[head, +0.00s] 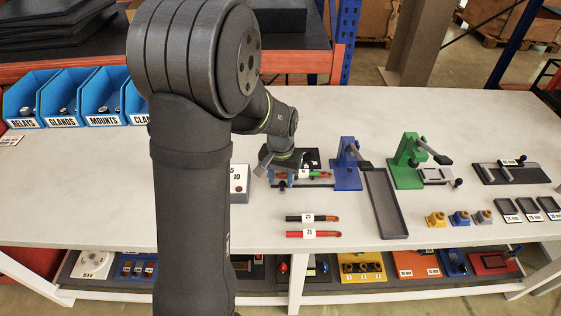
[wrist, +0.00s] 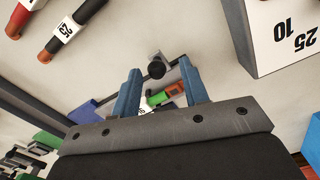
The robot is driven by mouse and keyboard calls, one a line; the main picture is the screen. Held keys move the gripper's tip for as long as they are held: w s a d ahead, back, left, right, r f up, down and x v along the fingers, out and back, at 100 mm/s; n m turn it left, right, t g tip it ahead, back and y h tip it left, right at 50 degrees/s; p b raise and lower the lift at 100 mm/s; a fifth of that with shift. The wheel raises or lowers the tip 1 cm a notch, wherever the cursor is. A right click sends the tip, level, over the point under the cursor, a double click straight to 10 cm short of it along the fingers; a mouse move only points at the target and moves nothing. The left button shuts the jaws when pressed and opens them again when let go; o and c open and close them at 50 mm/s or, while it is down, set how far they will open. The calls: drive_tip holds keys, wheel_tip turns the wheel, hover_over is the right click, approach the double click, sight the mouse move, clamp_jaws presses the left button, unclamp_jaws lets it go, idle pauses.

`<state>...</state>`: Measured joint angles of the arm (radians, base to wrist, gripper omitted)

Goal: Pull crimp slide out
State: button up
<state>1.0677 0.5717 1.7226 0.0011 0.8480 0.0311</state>
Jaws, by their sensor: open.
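The crimp station is a blue press (head: 347,165) near the middle of the table. A thin dark slide rail (head: 315,185) runs left from it and ends in a dark knob (head: 282,184). In the wrist view the knob (wrist: 156,67) shows between and just beyond the tips of my blue fingers. My gripper (wrist: 158,74) is open, pointing down over the slide's left end. No contact with the knob is visible. A green and orange cable piece (head: 312,174) with a white tag lies along the slide, partly hidden by my gripper.
A dark tray (head: 385,203) lies right of the blue press, with a green press (head: 407,160) beyond it. Two tagged cables, black (head: 299,217) and red (head: 299,235), lie in front. A numbered grey block (head: 239,182) stands left of the slide. Blue bins (head: 62,98) line the back left.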

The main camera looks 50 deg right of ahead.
wheel_tip(320, 180, up, 17)
idle(0.4)
drive_tip(key=shift+f, duration=0.15)
idle(0.3)
wheel_tip(320, 180, down, 17)
drive_tip(key=shift+f, duration=0.2)
drive_tip(key=shift+s+d, duration=0.1)
drive_tip(key=shift+s, duration=0.05)
idle(0.3)
